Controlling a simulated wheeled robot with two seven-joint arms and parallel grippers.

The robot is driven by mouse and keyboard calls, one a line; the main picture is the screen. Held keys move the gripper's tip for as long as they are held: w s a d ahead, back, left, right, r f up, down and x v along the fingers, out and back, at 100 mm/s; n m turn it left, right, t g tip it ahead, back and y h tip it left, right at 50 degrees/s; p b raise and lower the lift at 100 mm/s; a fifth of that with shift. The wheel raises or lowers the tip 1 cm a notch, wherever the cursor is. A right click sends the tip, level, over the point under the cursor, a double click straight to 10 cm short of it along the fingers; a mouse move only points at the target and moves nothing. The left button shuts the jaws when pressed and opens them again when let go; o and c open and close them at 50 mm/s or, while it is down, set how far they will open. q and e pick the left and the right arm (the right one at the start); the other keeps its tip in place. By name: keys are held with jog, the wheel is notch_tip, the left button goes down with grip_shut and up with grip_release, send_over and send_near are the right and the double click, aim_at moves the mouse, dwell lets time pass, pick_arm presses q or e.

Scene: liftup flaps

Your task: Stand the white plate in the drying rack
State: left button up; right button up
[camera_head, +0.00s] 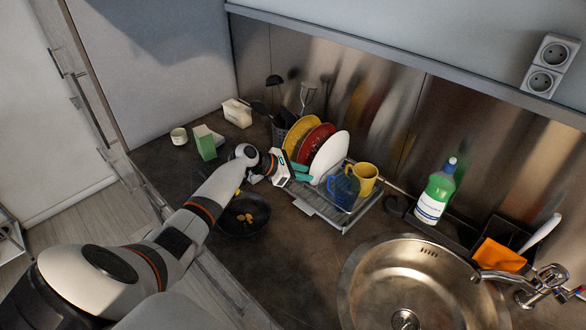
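The white plate (330,156) stands on edge, leaning slightly, in the metal drying rack (318,207). It is the rightmost plate of a row, beside the red plate (311,142) and the yellow plate (297,134). My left gripper (304,173) reaches in from the left, with its teal fingertips close to the lower left rim of the white plate. The fingers look parted, with no plate seen between them; whether a fingertip touches the rim I cannot tell. My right gripper is not in view.
A blue cup (343,190) and a yellow mug (365,177) sit on the rack's right part. A dark pan (243,216) lies below my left arm. A green soap bottle (436,192) and the sink (385,262) are to the right. Counter between pan and sink is clear.

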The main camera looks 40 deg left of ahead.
pick_arm(q)
jog(key=b+v, duration=0.2)
jog(key=v, duration=0.9)
jog(key=shift+s+r, duration=0.2)
jog(key=shift+r, duration=0.05)
jog(key=shift+a, duration=0.2)
